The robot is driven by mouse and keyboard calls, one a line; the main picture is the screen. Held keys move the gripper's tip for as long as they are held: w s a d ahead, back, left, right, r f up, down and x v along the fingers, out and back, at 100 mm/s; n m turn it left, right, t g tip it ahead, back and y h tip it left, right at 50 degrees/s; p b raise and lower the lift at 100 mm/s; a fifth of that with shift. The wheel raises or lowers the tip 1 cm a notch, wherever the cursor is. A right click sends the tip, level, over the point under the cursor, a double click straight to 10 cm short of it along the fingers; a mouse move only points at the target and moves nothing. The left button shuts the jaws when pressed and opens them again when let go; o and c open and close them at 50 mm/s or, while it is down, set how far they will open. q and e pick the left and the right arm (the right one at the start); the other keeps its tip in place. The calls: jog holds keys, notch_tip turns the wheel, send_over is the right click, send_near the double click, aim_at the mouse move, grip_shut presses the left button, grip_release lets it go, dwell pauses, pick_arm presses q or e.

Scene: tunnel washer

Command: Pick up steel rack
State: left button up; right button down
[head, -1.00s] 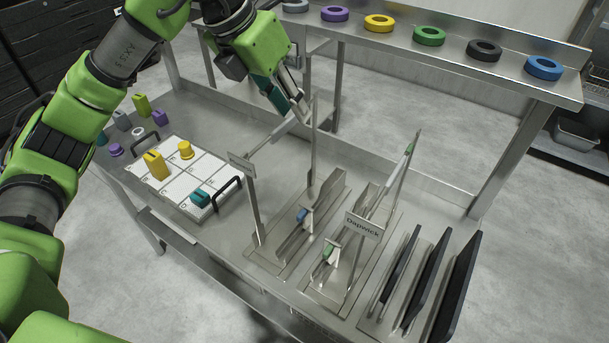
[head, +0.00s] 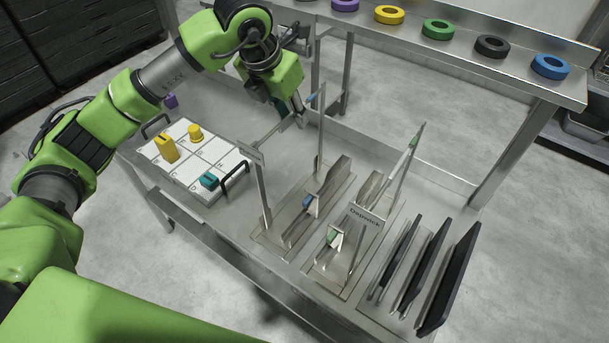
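Two steel racks stand side by side on the steel bench. The left rack (head: 262,190) has upright posts, a top bar and a small sign plate. The right rack (head: 357,254) carries a sign reading "Dapwick". My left gripper (head: 299,112) points down at the far end of the left rack's top bar, close to its rear post. Its fingers overlap the bar in the picture, and I cannot tell whether they are shut on it. Small blue and green pieces sit low on the racks. My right gripper is not in view.
A white gridded tray (head: 205,148) with black handles and yellow and teal pieces lies left of the racks. Black panels (head: 450,276) stand upright at the right. A raised shelf (head: 462,62) with coloured rings runs along the back.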

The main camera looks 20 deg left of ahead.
pick_arm(q)
jog(key=shift+x, duration=1.3)
grip_shut()
jog(key=shift+w+r, duration=0.15)
jog(key=shift+r, duration=0.1)
